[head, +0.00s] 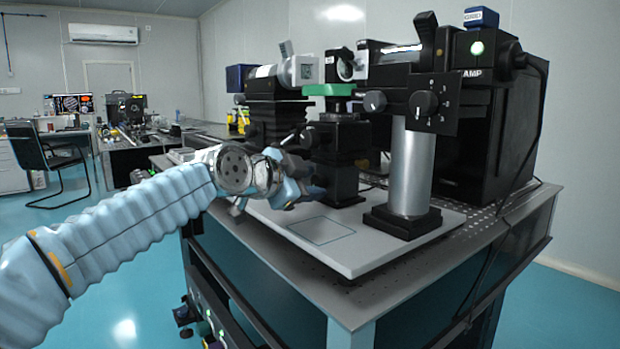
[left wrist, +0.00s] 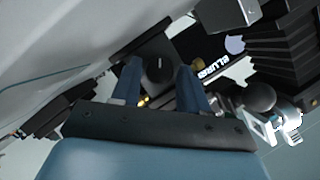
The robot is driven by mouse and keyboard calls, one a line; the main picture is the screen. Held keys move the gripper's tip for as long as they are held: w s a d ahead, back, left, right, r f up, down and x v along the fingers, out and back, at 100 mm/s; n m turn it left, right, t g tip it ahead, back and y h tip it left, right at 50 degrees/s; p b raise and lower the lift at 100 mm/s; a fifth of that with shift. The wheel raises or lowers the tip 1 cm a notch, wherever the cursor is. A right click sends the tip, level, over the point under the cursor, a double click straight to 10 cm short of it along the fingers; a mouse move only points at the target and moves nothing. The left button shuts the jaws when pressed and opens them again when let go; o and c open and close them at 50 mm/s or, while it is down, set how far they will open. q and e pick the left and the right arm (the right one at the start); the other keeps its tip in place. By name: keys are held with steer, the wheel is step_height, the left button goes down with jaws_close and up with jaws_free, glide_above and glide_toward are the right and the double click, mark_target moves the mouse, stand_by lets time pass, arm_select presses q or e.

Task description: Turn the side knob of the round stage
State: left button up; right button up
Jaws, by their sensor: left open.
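My left gripper (head: 298,186) is open beside the black stage assembly (head: 343,180) on the white base board. In the left wrist view its two blue fingers stand apart, and the midpoint between the fingertips (left wrist: 158,70) lies over a dark round knob-like part (left wrist: 157,64). I cannot tell whether the fingers touch this part. In the head view the gripper and wrist hide the near left side of the stage assembly, and the side knob cannot be made out there. Which part is the round stage is unclear. My right gripper is not in view.
A silver post (head: 411,165) with a black knobbed head (head: 423,103) stands right of the stage assembly. A large black box (head: 490,130) is behind it. The white board (head: 375,249) has free room in front. The metal table's edge (head: 365,312) is nearer.

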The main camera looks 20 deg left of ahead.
arm_select(q)
steer(key=shift+w+d+f, duration=0.1)
steer(key=shift+w, duration=0.2)
steer(key=c, duration=0.8)
steer(key=shift+o, duration=0.2)
